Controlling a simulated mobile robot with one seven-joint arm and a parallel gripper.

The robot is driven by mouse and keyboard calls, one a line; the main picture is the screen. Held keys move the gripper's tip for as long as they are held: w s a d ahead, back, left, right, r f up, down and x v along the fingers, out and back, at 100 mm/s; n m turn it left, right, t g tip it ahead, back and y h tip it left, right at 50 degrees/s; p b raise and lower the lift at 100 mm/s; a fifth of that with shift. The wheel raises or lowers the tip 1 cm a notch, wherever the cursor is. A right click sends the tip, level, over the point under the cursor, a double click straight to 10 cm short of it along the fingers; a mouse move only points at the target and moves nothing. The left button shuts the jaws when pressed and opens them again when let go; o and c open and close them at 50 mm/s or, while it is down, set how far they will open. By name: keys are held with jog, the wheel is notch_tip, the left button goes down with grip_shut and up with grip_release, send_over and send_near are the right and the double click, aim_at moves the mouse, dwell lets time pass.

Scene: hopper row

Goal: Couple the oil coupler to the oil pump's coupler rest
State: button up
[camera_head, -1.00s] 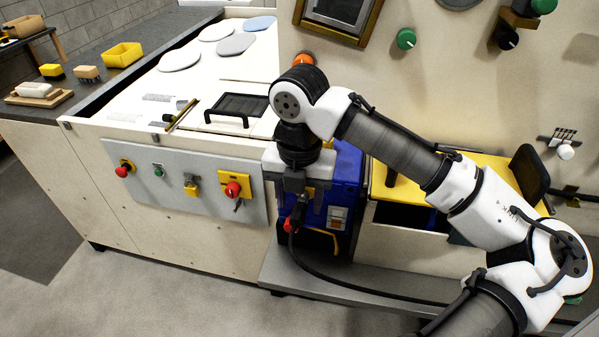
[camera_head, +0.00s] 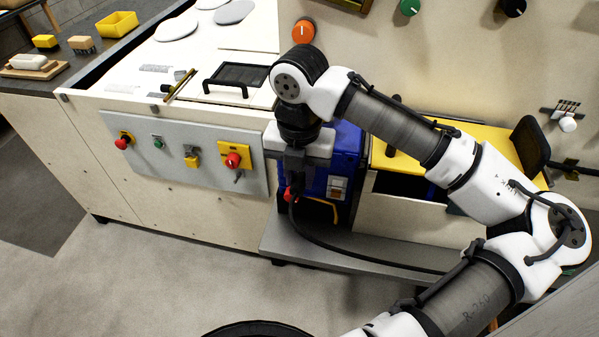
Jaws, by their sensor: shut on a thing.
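My gripper (camera_head: 293,178) points down in front of the blue oil pump (camera_head: 345,162). It is shut on the oil coupler (camera_head: 293,194), a small dark piece with red at its lower left. A black hose (camera_head: 318,242) hangs from the coupler and runs right along the low grey ledge. The coupler overlaps the pump's left front edge in this view; I cannot tell whether they touch. The pump shows a pale label and a yellow curved part low on its front. I cannot make out the coupler rest; my gripper and wrist cover part of the pump.
A grey panel (camera_head: 180,145) with red, green and yellow controls is left of my gripper. A yellow-topped bin (camera_head: 405,165) stands right of the pump, behind my arm. The low grey ledge (camera_head: 300,250) runs below. Open floor lies in front.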

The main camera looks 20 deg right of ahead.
grip_shut()
jog(key=shift+s+a, duration=0.1)
jog(key=shift+s+a, duration=0.65)
jog(key=shift+s, duration=0.3)
jog(key=shift+s+a, duration=0.15)
jog(key=shift+s, duration=0.05)
jog(key=shift+s+a+p, duration=0.3)
jog(key=shift+s+p, duration=0.1)
jog(key=shift+s, duration=0.1)
dwell(0.9)
